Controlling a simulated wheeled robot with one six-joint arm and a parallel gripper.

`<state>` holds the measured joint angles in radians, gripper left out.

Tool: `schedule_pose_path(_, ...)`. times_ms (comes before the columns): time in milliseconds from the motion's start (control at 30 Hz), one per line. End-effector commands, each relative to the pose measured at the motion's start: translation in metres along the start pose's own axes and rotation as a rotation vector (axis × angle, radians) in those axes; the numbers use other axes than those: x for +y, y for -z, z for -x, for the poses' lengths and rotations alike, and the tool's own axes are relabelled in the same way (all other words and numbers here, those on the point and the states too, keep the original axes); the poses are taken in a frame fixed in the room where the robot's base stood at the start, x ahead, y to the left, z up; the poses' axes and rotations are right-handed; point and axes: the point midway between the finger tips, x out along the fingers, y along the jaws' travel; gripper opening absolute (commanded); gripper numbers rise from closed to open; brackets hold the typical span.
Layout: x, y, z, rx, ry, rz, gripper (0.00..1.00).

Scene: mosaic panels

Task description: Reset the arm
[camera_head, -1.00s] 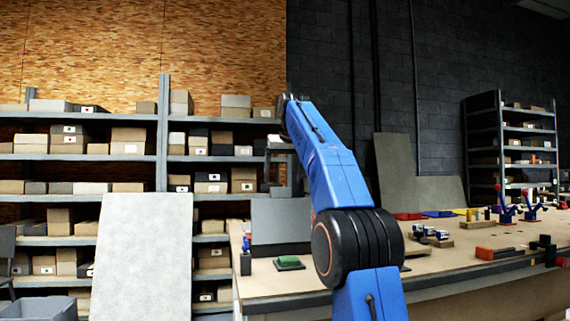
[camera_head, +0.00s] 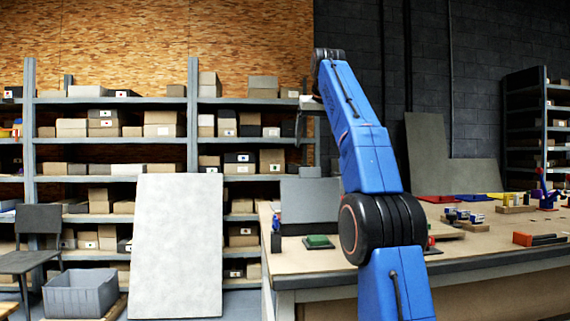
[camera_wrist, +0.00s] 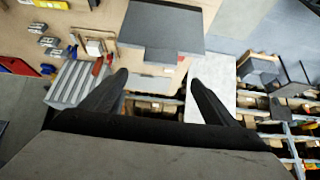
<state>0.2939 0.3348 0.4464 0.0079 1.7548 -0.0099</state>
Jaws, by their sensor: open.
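My blue arm rises in front of the workbench in the head view, with its upper link leaning back and left. My gripper is at the far end; in the head view it is small and mostly hidden behind the arm. In the wrist view my gripper (camera_wrist: 157,80) shows two dark fingers spread well apart, with nothing between them. The fingers are clear of the bench and shelves seen beyond them.
The workbench (camera_head: 465,248) stands at right, bearing a green block (camera_head: 318,241) and coloured parts. A pale panel (camera_head: 177,245) leans against the box shelves (camera_head: 193,130). A grey bin (camera_head: 80,293) and a dark chair (camera_head: 38,220) stand at left.

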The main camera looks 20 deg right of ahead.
Motion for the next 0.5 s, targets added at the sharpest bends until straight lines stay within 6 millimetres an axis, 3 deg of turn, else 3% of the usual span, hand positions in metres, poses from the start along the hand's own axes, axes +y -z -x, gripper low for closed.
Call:
schedule_pose_path(267, -0.004, -0.005, 0.002, -0.004, 0.003, 0.004, 0.81)
schedule_pose_path(500, -0.023, -0.038, 0.008, -0.024, 0.019, 0.027, 0.81)
